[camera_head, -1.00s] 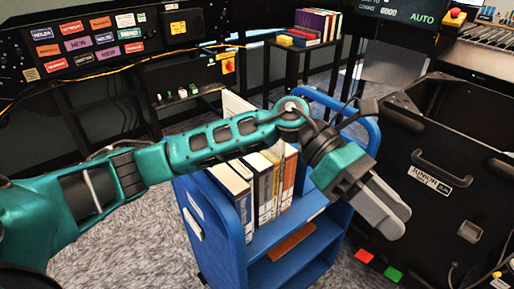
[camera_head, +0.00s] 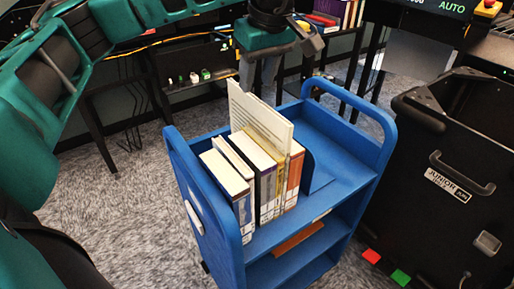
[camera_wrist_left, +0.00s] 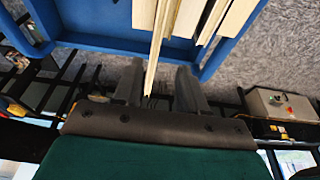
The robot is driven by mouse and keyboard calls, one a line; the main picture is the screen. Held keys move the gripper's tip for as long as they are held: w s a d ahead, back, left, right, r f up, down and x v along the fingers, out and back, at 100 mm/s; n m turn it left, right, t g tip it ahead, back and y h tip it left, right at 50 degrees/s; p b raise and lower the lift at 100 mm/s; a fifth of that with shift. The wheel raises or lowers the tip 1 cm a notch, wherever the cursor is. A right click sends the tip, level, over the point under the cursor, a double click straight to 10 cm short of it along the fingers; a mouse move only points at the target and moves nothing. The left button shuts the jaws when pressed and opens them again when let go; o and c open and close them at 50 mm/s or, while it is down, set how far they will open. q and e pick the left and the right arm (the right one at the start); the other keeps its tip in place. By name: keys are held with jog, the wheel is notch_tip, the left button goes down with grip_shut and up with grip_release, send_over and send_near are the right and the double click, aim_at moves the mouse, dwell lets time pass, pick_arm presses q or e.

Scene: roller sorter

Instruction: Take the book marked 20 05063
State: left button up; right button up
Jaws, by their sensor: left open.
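Several books stand upright in a row on the top shelf of a blue cart (camera_head: 345,172). A tall cream book (camera_head: 262,122) sticks up above the others. Spine labels are too small to read, so I cannot tell which book is 20 05063. My left gripper (camera_head: 258,76) points down just above and behind the tall book. In the left wrist view the open fingers (camera_wrist_left: 160,88) have the thin edge of the tall book (camera_wrist_left: 160,45) between them, with no visible grip. My right gripper is out of view.
A black bin (camera_head: 455,190) marked JUNIOR stands right of the cart. A dark shelf (camera_head: 200,84) with small items is behind. The cart's top shelf is bare right of the books. Red and green floor markers (camera_head: 371,256) lie in front of the bin.

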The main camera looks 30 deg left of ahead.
aim_at(257, 99)
pick_arm(q)
jog(key=shift+w+d+x, duration=0.15)
jog(key=shift+x, duration=2.2)
jog(key=shift+w+d+x, duration=0.15)
jog(key=shift+x, duration=2.2)
grip_shut()
